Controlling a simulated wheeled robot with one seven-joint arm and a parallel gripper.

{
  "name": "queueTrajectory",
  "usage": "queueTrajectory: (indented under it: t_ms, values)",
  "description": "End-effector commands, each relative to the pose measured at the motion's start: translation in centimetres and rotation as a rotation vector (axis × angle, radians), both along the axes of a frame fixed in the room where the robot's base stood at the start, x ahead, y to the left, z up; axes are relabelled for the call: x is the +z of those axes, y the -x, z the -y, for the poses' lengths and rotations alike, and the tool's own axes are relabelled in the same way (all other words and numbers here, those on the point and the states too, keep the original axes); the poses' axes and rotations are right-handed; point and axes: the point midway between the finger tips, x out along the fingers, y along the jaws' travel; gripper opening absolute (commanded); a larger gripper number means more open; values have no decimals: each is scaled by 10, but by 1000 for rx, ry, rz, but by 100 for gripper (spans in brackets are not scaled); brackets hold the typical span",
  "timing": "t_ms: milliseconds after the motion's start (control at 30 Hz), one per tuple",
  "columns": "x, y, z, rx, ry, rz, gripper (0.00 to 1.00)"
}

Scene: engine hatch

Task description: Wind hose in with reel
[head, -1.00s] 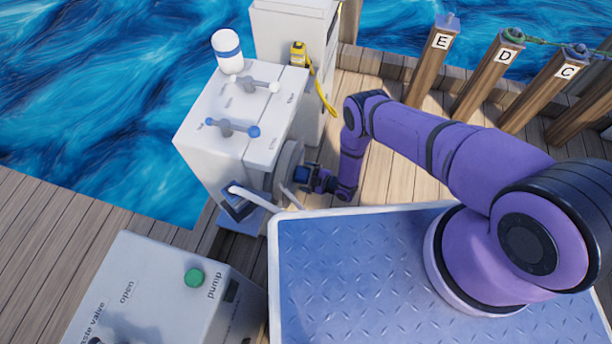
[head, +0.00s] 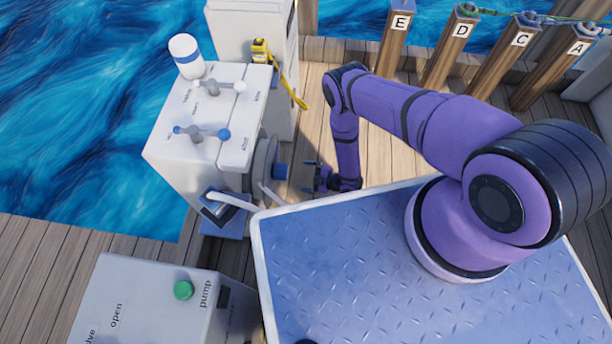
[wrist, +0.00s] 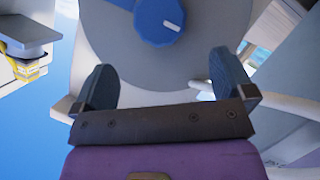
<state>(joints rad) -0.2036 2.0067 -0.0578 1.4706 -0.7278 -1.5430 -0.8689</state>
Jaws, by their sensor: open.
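The reel is a grey disc (head: 265,163) on the right side of the white cabinet, with a blue knob (head: 281,171) sticking out from it. In the wrist view the blue knob (wrist: 159,22) has a white mark and lies beyond my fingers, on the grey disc (wrist: 90,40). A white hose (head: 232,201) runs from a blue fitting at the cabinet's lower front toward the reel; a pale length (wrist: 262,102) also crosses behind my fingers. My gripper (head: 312,178) is open and empty, to the right of the knob and apart from it.
My blue deck edge (head: 256,240) lies close below the reel. A pump box (head: 150,300) with a green button stands at front left. Wooden deck (head: 315,120) is free behind my arm.

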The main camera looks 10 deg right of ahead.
Motion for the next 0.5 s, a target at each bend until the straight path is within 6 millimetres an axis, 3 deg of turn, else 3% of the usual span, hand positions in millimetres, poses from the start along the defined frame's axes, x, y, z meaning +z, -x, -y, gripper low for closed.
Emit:
queueTrajectory:
  t_ms: [233, 500]
  values:
    - [1, -5, 1, 9, -51, -91, 100]
    - [3, -21, 4, 22, -201, -459, 100]
